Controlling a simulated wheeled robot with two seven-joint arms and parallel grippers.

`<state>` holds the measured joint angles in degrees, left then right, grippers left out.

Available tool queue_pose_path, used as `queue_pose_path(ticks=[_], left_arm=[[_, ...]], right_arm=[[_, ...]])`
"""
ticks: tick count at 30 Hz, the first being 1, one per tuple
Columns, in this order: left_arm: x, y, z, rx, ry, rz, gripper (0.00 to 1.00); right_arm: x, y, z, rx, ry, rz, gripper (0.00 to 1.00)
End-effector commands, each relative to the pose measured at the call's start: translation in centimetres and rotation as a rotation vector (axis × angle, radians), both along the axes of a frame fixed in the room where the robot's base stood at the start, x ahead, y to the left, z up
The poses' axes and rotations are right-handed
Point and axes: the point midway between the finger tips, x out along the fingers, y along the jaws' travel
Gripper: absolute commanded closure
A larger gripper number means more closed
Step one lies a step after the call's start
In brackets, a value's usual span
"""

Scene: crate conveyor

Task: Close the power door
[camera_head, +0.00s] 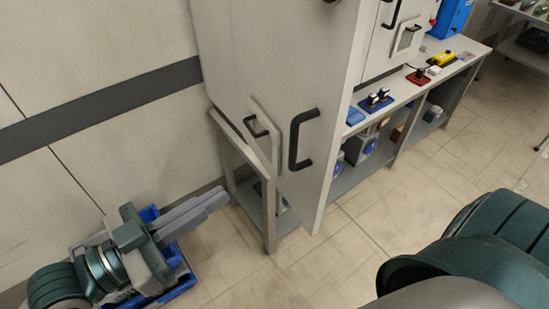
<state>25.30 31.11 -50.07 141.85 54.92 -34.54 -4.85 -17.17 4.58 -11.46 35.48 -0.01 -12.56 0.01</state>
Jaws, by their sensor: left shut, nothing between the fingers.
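The power door appears to be the tall pale grey panel (270,60) in the middle of the head view. It stands out from the workbench, so it looks open. A black bar handle (297,140) is on its face near the right edge. A smaller plate with a black handle (262,130) is to the left of it. My left gripper (212,204) is at the lower left, shut and empty, with its fingers pointing right toward the door's lower part. It appears clear of the door and both handles. My right gripper is out of view.
A blue crate (182,286) lies on the floor beneath my left arm. A grey bench frame (270,215) stands below the panel. The workbench (408,88) behind carries several small devices. My right arm fills the lower right. Tiled floor (330,265) is clear in the middle.

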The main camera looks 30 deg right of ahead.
Motion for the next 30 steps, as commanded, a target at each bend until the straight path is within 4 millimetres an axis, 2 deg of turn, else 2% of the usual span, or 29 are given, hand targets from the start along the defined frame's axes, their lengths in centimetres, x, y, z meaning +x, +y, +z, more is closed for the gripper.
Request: queue_pose_path(ticks=[5, 11, 30], left_arm=[[0.2, -0.9, 0.2, -0.002, 0.001, 0.001, 1.00], [0.4, -2.9, 0.3, -0.001, 0.003, -0.001, 1.00], [1.9, -12.4, 0.1, 0.001, 0.003, 0.000, 1.00]], right_arm=[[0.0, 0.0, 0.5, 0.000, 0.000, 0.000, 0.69], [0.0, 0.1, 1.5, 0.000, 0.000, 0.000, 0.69], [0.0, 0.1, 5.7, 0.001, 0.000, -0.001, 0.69]])
